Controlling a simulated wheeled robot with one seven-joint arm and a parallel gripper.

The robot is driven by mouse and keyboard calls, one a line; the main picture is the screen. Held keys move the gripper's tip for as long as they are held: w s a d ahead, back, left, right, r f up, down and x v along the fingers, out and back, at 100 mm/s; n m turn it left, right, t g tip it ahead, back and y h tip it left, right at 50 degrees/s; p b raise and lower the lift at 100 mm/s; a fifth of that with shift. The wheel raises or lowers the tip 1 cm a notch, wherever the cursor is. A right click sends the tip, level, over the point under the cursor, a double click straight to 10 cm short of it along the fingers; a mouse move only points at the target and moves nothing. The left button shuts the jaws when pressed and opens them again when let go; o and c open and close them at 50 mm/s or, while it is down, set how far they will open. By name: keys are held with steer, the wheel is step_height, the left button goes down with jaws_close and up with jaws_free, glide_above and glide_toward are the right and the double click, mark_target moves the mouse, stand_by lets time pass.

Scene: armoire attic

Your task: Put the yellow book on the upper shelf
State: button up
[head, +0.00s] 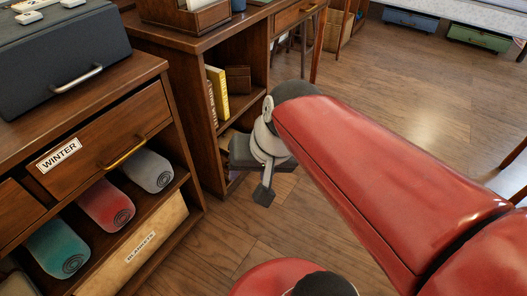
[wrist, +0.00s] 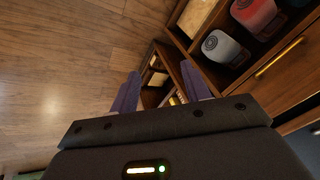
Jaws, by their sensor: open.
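A yellow book (head: 217,93) stands upright beside another thin book in the upper open compartment of the wooden desk, in the head view. It rests on the compartment's shelf board (head: 242,112). My gripper (head: 262,180) hangs in front of the desk's lower compartment, lower and to the right of the book, and hides part of that compartment. In the wrist view my gripper (wrist: 159,82) has its two fingers spread with nothing between them. The desk's shelves (wrist: 153,97) show beyond the fingers there; a small yellowish patch cannot be clearly told as the book.
A brown box (head: 238,79) sits beside the books. At the left, a cabinet has a drawer marked WINTER (head: 100,140), rolled textiles (head: 106,205) and a blankets box (head: 142,243). A dark case (head: 65,62) lies on top. Wooden floor (head: 370,85) is open to the right.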

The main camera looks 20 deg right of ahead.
steer(key=s+d+n+h, duration=0.1)
steer(key=s+d+r+n+t+h, duration=0.1)
steer(key=s+d, duration=0.1)
steer(key=shift+s+d+n, duration=0.15)
steer(key=shift+d+n, duration=0.1)
steer(key=shift+n, duration=0.15)
steer(key=shift+r+p, duration=1.6)
steer(key=shift+p, duration=0.05)
